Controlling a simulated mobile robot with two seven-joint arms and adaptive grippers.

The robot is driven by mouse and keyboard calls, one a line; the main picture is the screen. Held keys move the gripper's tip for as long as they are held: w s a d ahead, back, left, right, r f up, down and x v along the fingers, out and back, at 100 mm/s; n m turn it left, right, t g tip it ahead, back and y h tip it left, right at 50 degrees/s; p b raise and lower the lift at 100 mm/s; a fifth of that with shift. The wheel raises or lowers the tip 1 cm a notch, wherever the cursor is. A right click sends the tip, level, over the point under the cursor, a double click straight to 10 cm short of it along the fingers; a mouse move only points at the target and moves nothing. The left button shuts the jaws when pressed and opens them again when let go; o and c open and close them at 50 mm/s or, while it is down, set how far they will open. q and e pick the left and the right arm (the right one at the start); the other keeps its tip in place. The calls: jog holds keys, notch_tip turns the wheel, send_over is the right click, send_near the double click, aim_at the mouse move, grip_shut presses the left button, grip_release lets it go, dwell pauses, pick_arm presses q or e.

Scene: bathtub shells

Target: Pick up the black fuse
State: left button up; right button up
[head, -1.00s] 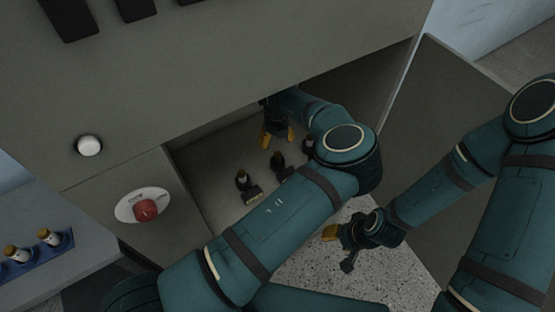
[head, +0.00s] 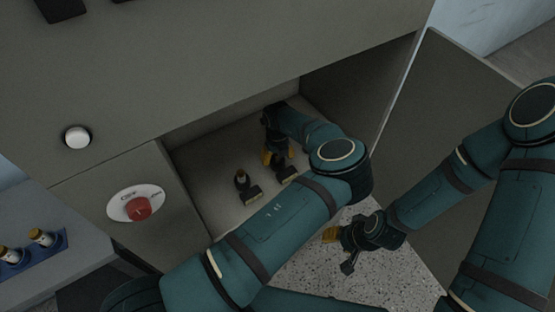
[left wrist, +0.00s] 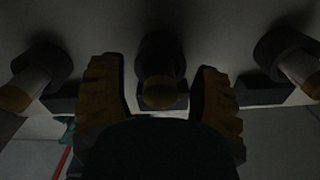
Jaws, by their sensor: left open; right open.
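Inside the open cabinet, fuses sit in dark holders. In the left wrist view a dark fuse with a brownish-gold end (left wrist: 159,92) stands in the middle, between the two yellow fingers of my left gripper (left wrist: 160,105). The fingers are open, one on each side and apart from it. In the head view my left gripper (head: 278,158) is inside the cabinet at the middle holder and partly hides it. My right gripper (head: 333,236) is open and empty, outside the cabinet above the speckled floor.
A left fuse (left wrist: 32,80) and a right fuse (left wrist: 294,72), both paler, flank the middle one closely. The cabinet door (head: 455,110) stands open at right. A red switch (head: 137,208) and white button (head: 77,137) are left; a blue tray (head: 50,243) holds gold-capped fuses.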

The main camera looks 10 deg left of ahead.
pick_arm(q)
grip_shut()
jog(key=shift+r, duration=0.1)
